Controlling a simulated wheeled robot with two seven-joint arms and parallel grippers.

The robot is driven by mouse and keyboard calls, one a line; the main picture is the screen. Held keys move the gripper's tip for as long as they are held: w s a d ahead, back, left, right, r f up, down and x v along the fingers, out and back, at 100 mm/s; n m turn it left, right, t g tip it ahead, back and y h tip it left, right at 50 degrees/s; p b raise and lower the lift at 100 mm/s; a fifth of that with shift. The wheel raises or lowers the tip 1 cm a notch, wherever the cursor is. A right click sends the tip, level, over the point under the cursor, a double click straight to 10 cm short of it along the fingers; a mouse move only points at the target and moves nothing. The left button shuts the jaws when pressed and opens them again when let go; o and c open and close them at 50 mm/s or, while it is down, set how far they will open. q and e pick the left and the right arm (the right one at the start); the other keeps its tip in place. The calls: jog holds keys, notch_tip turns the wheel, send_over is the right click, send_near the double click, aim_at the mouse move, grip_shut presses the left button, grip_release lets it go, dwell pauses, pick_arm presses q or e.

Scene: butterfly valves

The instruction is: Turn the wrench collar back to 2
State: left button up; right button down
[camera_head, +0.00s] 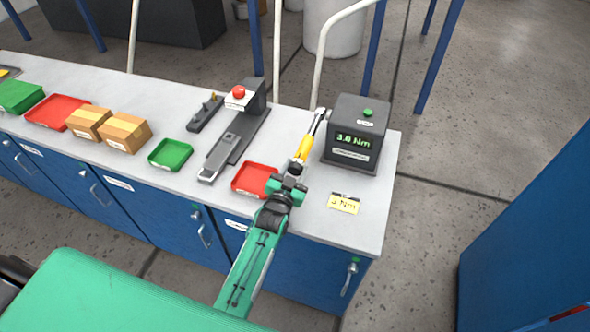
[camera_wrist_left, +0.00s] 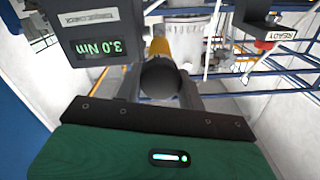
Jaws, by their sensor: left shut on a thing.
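The wrench (camera_head: 304,147), with a yellow section and a metal head, lies in line with my left arm beside the tester. My left gripper (camera_head: 290,178) is shut on the wrench's near end. In the left wrist view the dark round end of the wrench (camera_wrist_left: 161,78) sits between the fingers, with yellow behind it. The collar's marks cannot be read. The dark grey torque tester (camera_head: 355,135) reads 3.0 Nm in green; it also shows upside down in the left wrist view (camera_wrist_left: 90,35). A yellow card (camera_head: 343,203) on the bench reads 3 Nm. My right gripper is not in view.
A red tray (camera_head: 254,179) lies just left of the gripper. A grey fixture with a red button (camera_head: 238,92), a green tray (camera_head: 170,154), cardboard boxes (camera_head: 124,132) and another red tray (camera_head: 57,111) stand further left. The bench's front right corner is clear.

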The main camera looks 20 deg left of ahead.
pick_arm(q)
jog(key=n, duration=0.6)
jog(key=shift+f+n+h+b, duration=0.1)
jog(key=shift+n+h+b, duration=0.2)
jog(key=shift+b, duration=0.1)
jog(key=shift+a+n+b, duration=0.1)
jog(key=shift+n+b, duration=0.25)
jog(key=shift+n, duration=1.45)
jog(key=o, duration=1)
jog(key=shift+c, duration=0.2)
